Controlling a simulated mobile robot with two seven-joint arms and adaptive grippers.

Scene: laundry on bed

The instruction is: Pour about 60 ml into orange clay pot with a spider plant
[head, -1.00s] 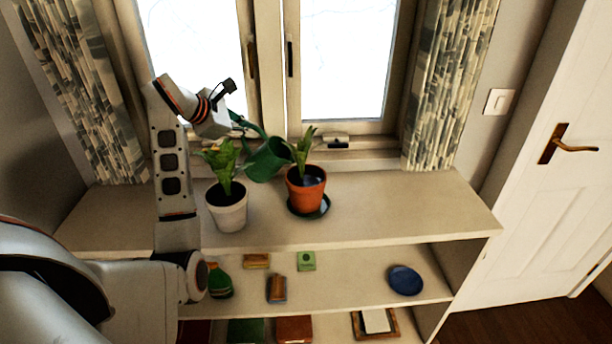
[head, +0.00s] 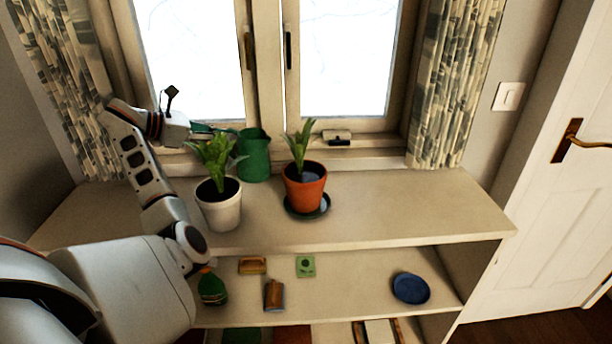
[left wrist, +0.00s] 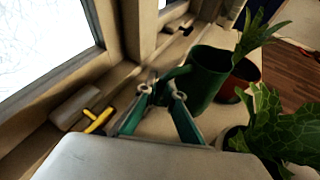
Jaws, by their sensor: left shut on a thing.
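The orange clay pot (head: 305,190) stands on a dark saucer (head: 322,208) on the shelf top, with a plant of upright green leaves (head: 299,143) in it. A dark, shiny patch shows inside its rim. The green watering can (head: 254,160) is upright to the left of this pot, behind the white pot; I cannot tell if it touches the shelf. My left gripper (head: 203,131) is shut on the can's handle, which is partly hidden. The left wrist view shows the can (left wrist: 209,73) just ahead of the fingers (left wrist: 164,90). My right gripper is not in view.
A white pot (head: 219,212) with a leafy plant (head: 213,154) stands close in front of the can. The window (head: 345,60) is behind. The shelf top (head: 420,200) is clear to the right. A blue dish (head: 411,288) and several small things lie on the lower shelf.

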